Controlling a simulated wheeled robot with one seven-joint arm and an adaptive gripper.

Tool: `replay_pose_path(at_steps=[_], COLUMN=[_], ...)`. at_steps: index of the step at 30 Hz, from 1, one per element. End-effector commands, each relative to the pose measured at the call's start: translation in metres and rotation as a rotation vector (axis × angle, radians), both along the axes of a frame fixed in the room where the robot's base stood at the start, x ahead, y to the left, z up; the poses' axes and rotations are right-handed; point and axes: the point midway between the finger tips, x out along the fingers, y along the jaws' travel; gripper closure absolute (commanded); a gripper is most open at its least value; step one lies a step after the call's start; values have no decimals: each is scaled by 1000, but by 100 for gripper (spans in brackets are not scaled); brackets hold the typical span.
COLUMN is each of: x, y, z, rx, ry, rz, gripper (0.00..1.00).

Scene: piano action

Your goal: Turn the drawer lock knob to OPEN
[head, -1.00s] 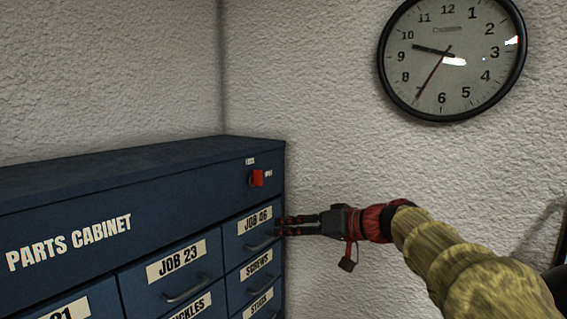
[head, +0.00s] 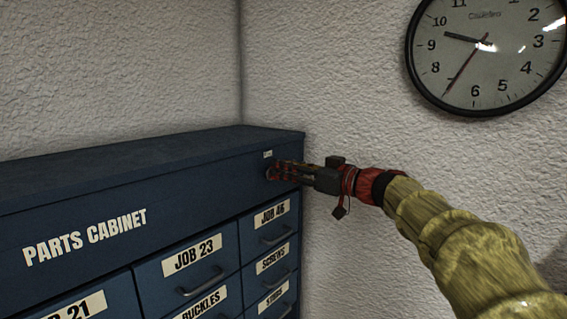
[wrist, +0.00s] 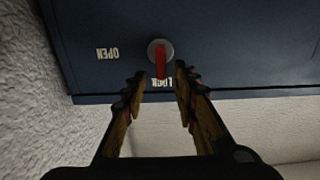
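The lock knob (wrist: 160,60) is a red bar on a round grey disc, set in the blue cabinet front in the wrist view. The bar lies in line with the LOCK label (wrist: 158,83), and the OPEN label (wrist: 108,54) is off to the left; both words look upside down. My gripper (wrist: 160,78) is open, with one finger on each side of the bar's lower end, and I see no clear contact. In the head view my gripper (head: 272,171) is at the cabinet's upper right corner and hides most of the knob.
The blue parts cabinet (head: 180,205) has labelled drawers with handles below, including JOB 23 (head: 192,256). A textured wall (head: 340,110) stands close to the cabinet's right side. A round clock (head: 487,50) hangs on the wall at upper right.

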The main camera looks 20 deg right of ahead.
Motion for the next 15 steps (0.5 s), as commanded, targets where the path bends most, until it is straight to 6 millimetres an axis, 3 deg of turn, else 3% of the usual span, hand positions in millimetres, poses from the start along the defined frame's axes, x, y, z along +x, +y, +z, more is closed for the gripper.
replay_pose_path(at_steps=[12, 15], x=[8, 8], y=[7, 7], z=[0, 0], rx=[0, 0], ry=[0, 0], rz=[0, 0], gripper=[71, 76])
